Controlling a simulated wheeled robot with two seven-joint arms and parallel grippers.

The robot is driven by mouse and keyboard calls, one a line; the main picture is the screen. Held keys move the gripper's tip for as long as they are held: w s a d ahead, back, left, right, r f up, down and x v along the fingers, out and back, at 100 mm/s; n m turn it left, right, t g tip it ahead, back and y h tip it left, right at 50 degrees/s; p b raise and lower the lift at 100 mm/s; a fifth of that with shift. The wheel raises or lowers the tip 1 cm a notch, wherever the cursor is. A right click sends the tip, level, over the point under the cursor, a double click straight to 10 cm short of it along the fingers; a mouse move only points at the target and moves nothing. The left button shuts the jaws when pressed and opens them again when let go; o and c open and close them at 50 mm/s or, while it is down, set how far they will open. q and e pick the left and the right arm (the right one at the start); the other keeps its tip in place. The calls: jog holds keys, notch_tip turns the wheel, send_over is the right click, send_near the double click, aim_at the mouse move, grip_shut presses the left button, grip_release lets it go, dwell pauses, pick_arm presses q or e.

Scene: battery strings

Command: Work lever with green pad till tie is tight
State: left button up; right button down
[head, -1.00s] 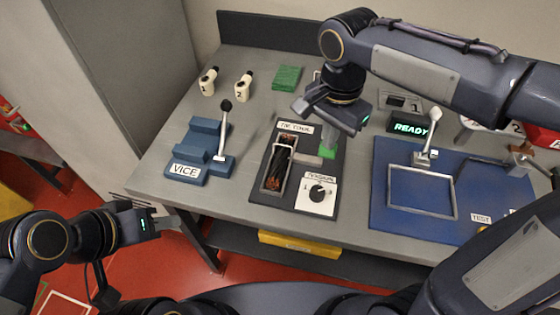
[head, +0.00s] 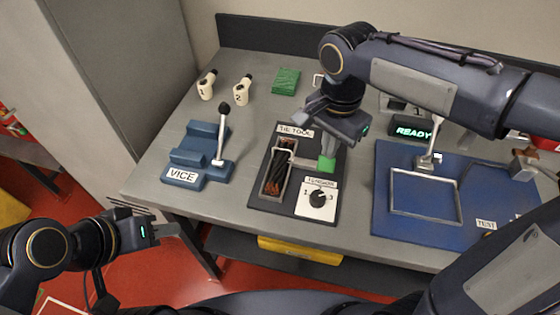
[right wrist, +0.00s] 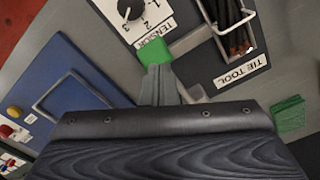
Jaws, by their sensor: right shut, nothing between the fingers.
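The tie tool (head: 299,130) is a dark plate in the middle of the bench. A metal frame (head: 265,186) on it holds a dark bundle (head: 279,172); I cannot make out the tie itself. A grey lever beside the frame ends in a green pad (head: 326,165). The pad also shows in the right wrist view (right wrist: 170,47). My right gripper (head: 327,151) is shut and empty, pointing down with its tips at the pad; I cannot tell if they touch. My left gripper (head: 168,230) hangs in front of the bench, away from the tool; its finger gap is unclear.
A tension dial (head: 318,199) sits just in front of the pad. A blue vice (head: 200,155) with a black-knobbed lever stands left, and a blue test board (head: 385,212) right. A display (head: 413,132) reads READY. White bottles (head: 206,86) and a green block (head: 286,81) are behind.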

notch_tip(320, 180, up, 9)
jog(key=p, duration=0.8)
jog(key=shift+w+r, duration=0.2)
jog(key=shift+w, duration=0.25)
jog(key=shift+d+f, duration=0.1)
jog(key=shift+f, duration=0.05)
